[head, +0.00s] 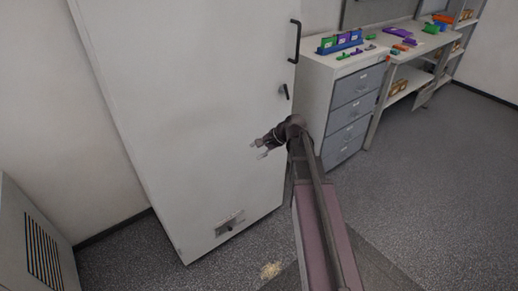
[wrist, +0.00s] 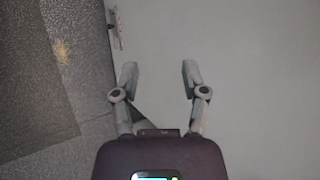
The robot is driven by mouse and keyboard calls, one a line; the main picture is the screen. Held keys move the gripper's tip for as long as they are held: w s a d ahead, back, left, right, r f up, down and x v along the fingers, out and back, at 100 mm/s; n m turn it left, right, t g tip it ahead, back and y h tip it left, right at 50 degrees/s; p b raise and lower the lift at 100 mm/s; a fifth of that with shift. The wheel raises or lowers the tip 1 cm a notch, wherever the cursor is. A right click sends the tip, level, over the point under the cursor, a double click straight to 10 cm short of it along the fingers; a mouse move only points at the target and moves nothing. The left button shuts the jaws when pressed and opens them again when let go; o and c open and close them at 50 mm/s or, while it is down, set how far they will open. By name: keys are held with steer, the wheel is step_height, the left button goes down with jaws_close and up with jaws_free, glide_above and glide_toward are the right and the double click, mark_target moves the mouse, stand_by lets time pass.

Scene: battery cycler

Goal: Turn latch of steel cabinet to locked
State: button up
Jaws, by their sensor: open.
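The steel cabinet (head: 190,110) is a tall pale cabinet at the centre left of the head view, its door looking closed. Its latch (head: 284,91) is a small dark lever near the door's right edge, below a black bar handle (head: 296,40). My gripper (head: 259,150) is open and empty, in front of the door, below and left of the latch. In the wrist view my gripper (wrist: 157,75) has its two fingers spread, with the plain pale cabinet face (wrist: 250,70) beyond. The latch does not show in the wrist view.
A drawer unit (head: 350,105) stands right of the cabinet, with a bench (head: 420,50) holding coloured parts beyond it. A small plate (head: 229,223) sits low on the door. A grey vented box (head: 35,240) stands at lower left. Open floor (head: 430,190) lies to the right.

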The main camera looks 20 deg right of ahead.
steer(key=s+a+f+n+g+h, duration=0.2)
steer(key=s+a+n+h, duration=0.1)
steer(key=s+n, duration=0.3)
steer(key=s+a+f+n+g+h, duration=0.2)
steer(key=s+n, duration=0.4)
steer(key=s, duration=0.5)
steer(key=shift+s+a+f+g+h, duration=0.25)
steer(key=shift+a+f+h, duration=0.25)
steer(key=shift+a+h, duration=0.45)
steer(key=shift+d, duration=0.2)
